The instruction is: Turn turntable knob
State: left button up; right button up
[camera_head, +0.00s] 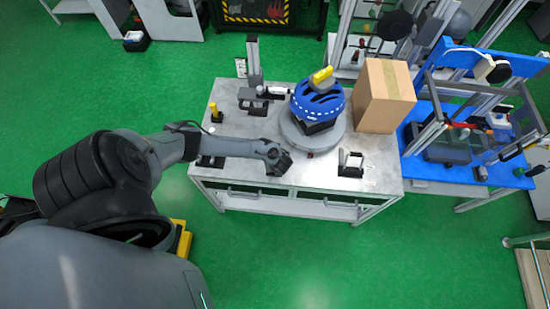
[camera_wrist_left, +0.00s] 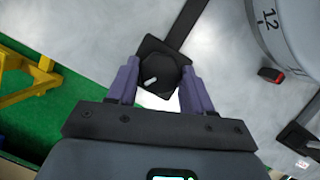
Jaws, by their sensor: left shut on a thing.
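The turntable's numbered edge shows at the upper right in the left wrist view (camera_wrist_left: 283,30). The black turntable knob (camera_wrist_left: 153,74) has a white pointer mark and sits on a dark square plate. My left gripper (camera_wrist_left: 160,68) has its two purple fingers on either side of the knob and is shut on it. In the head view my left gripper (camera_head: 280,160) is at the turntable's front left and hides the knob. My right gripper is not in view.
A cardboard box (camera_head: 385,97) stands right of the helmet. A small upright stand (camera_head: 254,62) is at the table's back left. A blue bench (camera_head: 440,170) with a metal frame adjoins on the right.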

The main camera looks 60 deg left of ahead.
pick_arm(q)
jog(key=shift+n+g+p, duration=0.4)
jog(key=shift+n, duration=0.7)
jog(key=shift+w, duration=0.1)
dwell(0.7)
jog(key=shift+n, duration=0.4)
jog(key=o, duration=1)
jog(key=shift+r, duration=0.1)
jog(key=shift+d+r+p, duration=0.25)
jog(key=shift+r+p, duration=0.15)
jog(key=shift+r, duration=0.1)
jog(key=shift+p+v, duration=1.4)
jog(key=shift+v, duration=3.35)
jog(key=shift+w, duration=0.15)
